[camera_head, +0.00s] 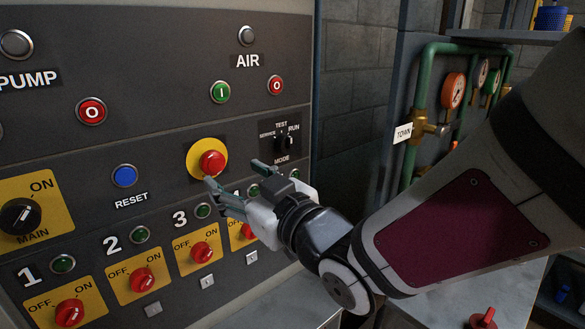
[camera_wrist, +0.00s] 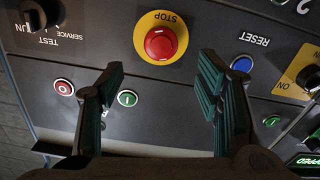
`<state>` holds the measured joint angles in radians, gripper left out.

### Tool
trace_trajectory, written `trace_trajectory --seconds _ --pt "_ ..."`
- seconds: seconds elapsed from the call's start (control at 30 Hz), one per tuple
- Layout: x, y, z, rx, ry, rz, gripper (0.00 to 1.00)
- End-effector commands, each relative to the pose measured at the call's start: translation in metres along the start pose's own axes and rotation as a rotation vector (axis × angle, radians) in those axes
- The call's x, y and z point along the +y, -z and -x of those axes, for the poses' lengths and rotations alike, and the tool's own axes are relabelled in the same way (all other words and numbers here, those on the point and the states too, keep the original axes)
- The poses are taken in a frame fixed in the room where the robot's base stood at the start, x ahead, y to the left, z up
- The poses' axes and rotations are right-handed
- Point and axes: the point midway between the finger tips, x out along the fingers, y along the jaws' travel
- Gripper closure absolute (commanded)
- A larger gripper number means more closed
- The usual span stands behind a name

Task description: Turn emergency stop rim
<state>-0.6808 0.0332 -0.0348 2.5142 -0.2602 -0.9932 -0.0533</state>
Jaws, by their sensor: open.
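The emergency stop is a red mushroom button (camera_head: 212,162) on a round yellow plate (camera_head: 198,150), on the dark control panel in the head view. In the wrist view the red button (camera_wrist: 161,43) and its yellow plate (camera_wrist: 139,42) are in full view at the top centre, with "STOP" printed on the plate. My gripper (camera_head: 234,173) is open and empty, just right of and below the button in the head view. In the wrist view its fingers (camera_wrist: 160,68) are spread wide below the button. Nothing is between them, and contact with the button is not visible.
A mode selector (camera_head: 284,141) sits right of the stop, and a blue reset button (camera_head: 124,176) sits left. Red rotary switches on yellow plates (camera_head: 142,279) line the panel below. Green pipes with gauges (camera_head: 454,90) stand at the right behind my arm.

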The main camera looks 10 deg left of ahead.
Motion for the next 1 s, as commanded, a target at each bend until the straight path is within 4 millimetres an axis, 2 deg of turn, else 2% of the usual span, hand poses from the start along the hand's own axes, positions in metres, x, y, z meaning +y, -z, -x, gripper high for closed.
trace_trajectory --seconds 0.17,0.7,1.0 --pt "-0.001 -0.002 -0.005 0.003 0.002 -0.002 0.41" --pt "-0.002 0.001 -0.077 -0.001 0.001 -0.002 0.41" --pt "-0.002 0.000 -0.087 0.000 0.001 -0.002 0.41"
